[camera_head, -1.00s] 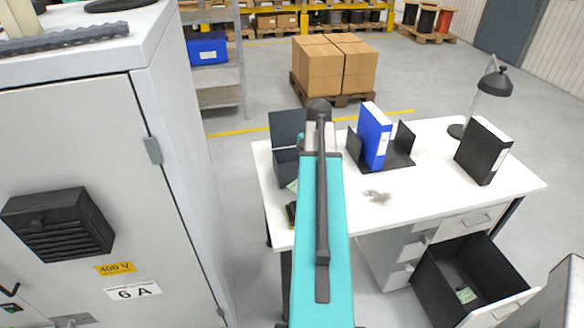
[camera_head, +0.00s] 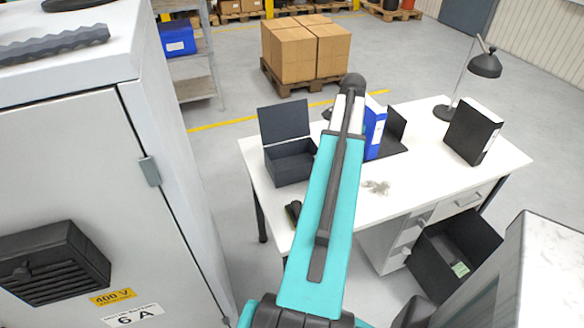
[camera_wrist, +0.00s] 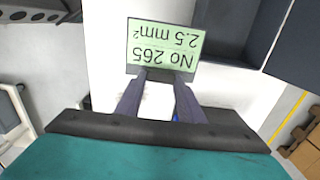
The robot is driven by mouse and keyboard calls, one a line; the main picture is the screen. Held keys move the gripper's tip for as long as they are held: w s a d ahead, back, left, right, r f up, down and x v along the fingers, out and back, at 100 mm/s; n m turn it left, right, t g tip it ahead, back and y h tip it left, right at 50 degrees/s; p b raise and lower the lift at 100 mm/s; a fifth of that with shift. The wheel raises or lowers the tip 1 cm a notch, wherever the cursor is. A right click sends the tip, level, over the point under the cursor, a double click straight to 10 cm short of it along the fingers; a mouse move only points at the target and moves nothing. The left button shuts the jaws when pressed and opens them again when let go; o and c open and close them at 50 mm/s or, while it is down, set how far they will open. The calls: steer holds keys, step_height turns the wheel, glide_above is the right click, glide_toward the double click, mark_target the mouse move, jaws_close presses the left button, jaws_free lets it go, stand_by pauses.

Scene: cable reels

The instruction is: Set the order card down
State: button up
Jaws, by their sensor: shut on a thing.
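The order card (camera_wrist: 164,46) is a light green rectangle printed "No 265 2.5 mm²", upside down in the wrist view. My gripper (camera_wrist: 160,74) is shut on the card's near edge, with a dark finger at either side. White desk top shows around and below the card, but its height above the desk is hard to tell. In the head view my arm hides the gripper and the card. The white desk (camera_head: 408,192) stands ahead of me.
An open dark box (camera_head: 290,162) stands on the desk's left, and close to the card in the wrist view (camera_wrist: 222,28). A blue binder (camera_head: 374,130), black binder (camera_head: 472,132) and lamp (camera_head: 484,66) stand further right. A grey cabinet (camera_head: 80,170) is at left.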

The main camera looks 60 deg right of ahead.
steer(key=w+d+f+p, duration=0.1)
steer(key=w+p, duration=0.4)
steer(key=w, duration=1.1)
steer(key=shift+f, duration=0.25)
step_height(320, 180, down, 4)
steer(key=shift+r+p, duration=0.25)
steer(key=shift+p, duration=0.6)
steer(key=shift+f+b, duration=0.3)
steer(key=shift+f, duration=0.3)
steer(key=o, duration=1.1)
steer(key=shift+c, duration=0.2)
steer(key=shift+r, duration=0.15)
